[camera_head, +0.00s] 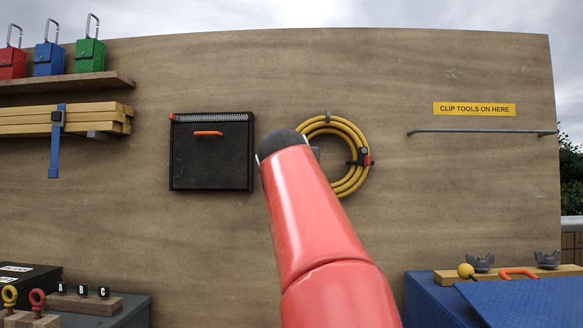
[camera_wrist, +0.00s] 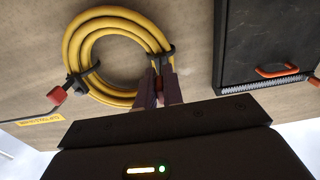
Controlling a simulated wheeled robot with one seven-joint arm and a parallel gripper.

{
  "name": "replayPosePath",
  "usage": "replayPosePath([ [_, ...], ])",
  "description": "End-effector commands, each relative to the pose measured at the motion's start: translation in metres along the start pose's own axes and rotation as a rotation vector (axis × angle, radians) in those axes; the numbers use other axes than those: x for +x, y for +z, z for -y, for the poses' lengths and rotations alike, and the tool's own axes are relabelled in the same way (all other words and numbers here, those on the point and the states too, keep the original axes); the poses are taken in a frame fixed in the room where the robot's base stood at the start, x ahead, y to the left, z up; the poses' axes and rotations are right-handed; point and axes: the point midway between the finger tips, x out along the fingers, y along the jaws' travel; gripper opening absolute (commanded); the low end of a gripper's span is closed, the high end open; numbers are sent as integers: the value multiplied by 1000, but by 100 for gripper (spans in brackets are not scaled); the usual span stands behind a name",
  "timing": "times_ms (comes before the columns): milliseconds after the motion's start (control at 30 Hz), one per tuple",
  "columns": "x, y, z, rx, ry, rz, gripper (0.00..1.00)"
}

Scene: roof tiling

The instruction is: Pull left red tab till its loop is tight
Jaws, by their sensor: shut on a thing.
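A coil of yellow hose (camera_head: 352,183) hangs on the wooden board, partly hidden behind my red arm in the head view. The wrist view shows the coil (camera_wrist: 72,45) upside down, with two black straps around it. My gripper (camera_wrist: 162,82) is shut on the red tab (camera_wrist: 156,66) of the left strap (camera_wrist: 168,52), at the coil's edge nearest the black case. The fingers cover most of this tab. I cannot tell how tight its loop is. The other red tab (camera_head: 368,160), on the right strap, is free; it also shows in the wrist view (camera_wrist: 57,95).
A black case (camera_head: 212,160) with an orange handle is mounted left of the coil. A grey rail (camera_head: 470,131) runs at the right under a yellow sign (camera_head: 474,109).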

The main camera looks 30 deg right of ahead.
Motion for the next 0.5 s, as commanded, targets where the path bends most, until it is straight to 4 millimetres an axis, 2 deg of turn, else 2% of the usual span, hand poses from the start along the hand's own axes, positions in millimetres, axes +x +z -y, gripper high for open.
replayPosePath([
  [200, -8, 1, 0, 1, -1, 0, 0],
  [433, -9, 0, 0, 1, 0, 0, 0],
  [467, -9, 0, 0, 1, -1, 0, 11],
  [500, -9, 0, 0, 1, -1, 0, 17],
])
